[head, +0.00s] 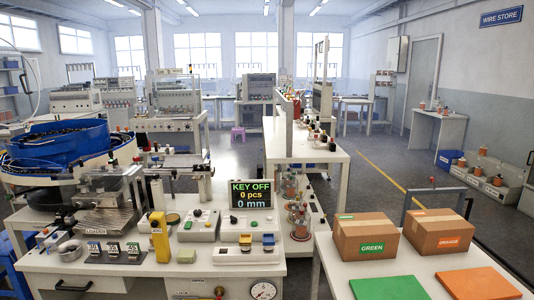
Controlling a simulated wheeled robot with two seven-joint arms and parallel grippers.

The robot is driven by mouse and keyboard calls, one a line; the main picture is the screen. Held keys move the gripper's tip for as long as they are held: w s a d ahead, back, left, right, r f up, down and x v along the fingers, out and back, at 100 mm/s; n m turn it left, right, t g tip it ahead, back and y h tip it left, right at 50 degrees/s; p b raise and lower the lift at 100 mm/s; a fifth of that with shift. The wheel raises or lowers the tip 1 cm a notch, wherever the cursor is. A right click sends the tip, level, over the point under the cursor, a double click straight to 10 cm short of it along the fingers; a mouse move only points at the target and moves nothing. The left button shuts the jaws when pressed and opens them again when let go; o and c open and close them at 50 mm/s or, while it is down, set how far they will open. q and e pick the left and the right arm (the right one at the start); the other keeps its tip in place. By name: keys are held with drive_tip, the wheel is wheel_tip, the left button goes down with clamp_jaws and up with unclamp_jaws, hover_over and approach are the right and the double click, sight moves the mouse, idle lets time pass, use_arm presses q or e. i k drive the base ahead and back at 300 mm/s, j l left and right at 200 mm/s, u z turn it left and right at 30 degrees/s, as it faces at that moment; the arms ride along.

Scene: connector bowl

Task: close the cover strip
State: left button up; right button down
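I cannot make out the cover strip for certain in the head view. The blue connector bowl (60,140) stands at the left with dark parts in it. A metal feeder assembly (108,205) sits beside it on the white workbench (215,263), and a track-like section (172,161) stands behind. These parts are too small and cluttered to tell whether a strip is open or shut. Neither of my grippers shows in this view.
A display (251,195) reads KEY OFF, 0 pcs, 0 mm. A yellow upright piece (160,237), a control box (198,225) and a button box (249,242) stand on the bench. Two cartons, green-labelled (365,236) and orange-labelled (438,230), sit on the right table.

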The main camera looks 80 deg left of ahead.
sight(176, 161)
drive_tip(key=u, duration=2.75)
